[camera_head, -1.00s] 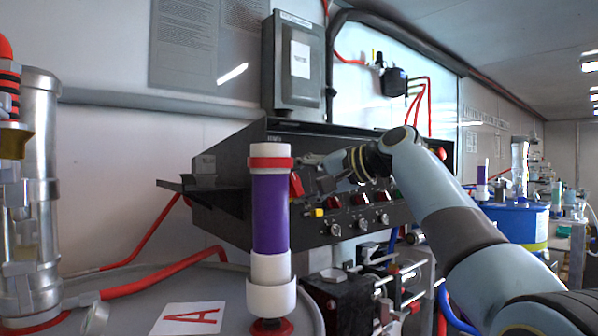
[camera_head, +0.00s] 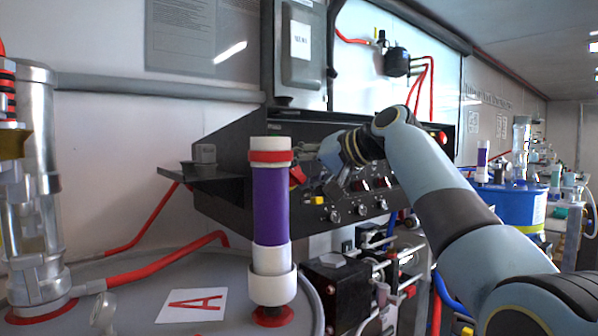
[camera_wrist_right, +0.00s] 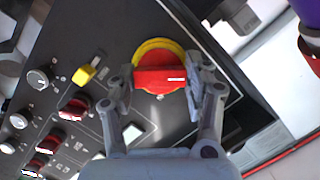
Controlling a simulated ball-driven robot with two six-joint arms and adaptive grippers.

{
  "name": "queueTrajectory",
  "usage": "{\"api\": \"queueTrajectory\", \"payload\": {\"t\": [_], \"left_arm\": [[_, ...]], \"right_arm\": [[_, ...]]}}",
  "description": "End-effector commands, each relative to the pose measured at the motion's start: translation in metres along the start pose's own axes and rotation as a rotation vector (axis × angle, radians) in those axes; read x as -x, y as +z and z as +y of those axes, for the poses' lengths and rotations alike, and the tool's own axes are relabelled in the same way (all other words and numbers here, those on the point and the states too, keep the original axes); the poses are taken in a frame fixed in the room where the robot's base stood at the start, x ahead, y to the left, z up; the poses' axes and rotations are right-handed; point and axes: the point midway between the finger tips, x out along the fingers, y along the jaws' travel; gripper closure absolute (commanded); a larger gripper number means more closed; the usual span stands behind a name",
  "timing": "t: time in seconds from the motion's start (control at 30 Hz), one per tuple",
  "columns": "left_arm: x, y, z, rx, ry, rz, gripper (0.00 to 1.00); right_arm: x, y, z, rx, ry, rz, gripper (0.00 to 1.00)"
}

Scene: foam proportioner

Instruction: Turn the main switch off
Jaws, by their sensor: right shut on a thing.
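The main switch is a red rotary knob (camera_wrist_right: 160,76) on a round yellow plate (camera_wrist_right: 150,45), set in the black control panel. In the right wrist view its grip bar lies roughly across the picture. My right gripper (camera_wrist_right: 160,83) has one finger on each side of the knob and is shut on it. In the head view a small red part of the switch (camera_head: 297,175) shows beside the purple cylinder, and my right gripper (camera_head: 312,182) is there, partly hidden by its own wrist. My left gripper is out of view.
The purple and white cylinder (camera_head: 270,215) stands on a grey drum lid just left of my right gripper. The black panel (camera_head: 235,150) also carries a yellow switch (camera_wrist_right: 84,74), several red-lit displays and silver knobs (camera_wrist_right: 38,79). Hoses and pump parts (camera_head: 345,285) sit below.

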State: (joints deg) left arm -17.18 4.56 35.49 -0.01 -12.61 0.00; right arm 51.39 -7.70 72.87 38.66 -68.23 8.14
Motion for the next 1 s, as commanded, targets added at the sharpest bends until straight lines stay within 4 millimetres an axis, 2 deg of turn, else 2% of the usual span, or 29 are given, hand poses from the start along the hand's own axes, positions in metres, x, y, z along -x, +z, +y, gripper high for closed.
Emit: {"api": "queueTrajectory", "payload": {"t": [0.23,0.27,0.43,0.77,0.87,1.0], "left_arm": [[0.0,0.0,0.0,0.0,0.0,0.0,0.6],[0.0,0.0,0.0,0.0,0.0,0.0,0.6],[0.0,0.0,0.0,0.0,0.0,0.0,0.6],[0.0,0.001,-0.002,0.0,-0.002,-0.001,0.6],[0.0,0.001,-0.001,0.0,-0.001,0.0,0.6],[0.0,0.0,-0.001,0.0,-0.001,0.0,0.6]], "right_arm": [[-0.001,0.003,0.003,-0.002,0.005,-0.007,0.82],[-0.001,0.003,0.003,-0.002,0.005,-0.007,0.47],[-0.001,0.002,0.002,-0.002,0.003,-0.005,0.25],[0.004,0.0,0.001,0.0,0.002,-0.001,0.25],[0.016,0.0,0.002,-0.001,0.002,0.001,0.25],[0.046,0.0,0.002,0.002,0.003,0.002,0.25]]}}
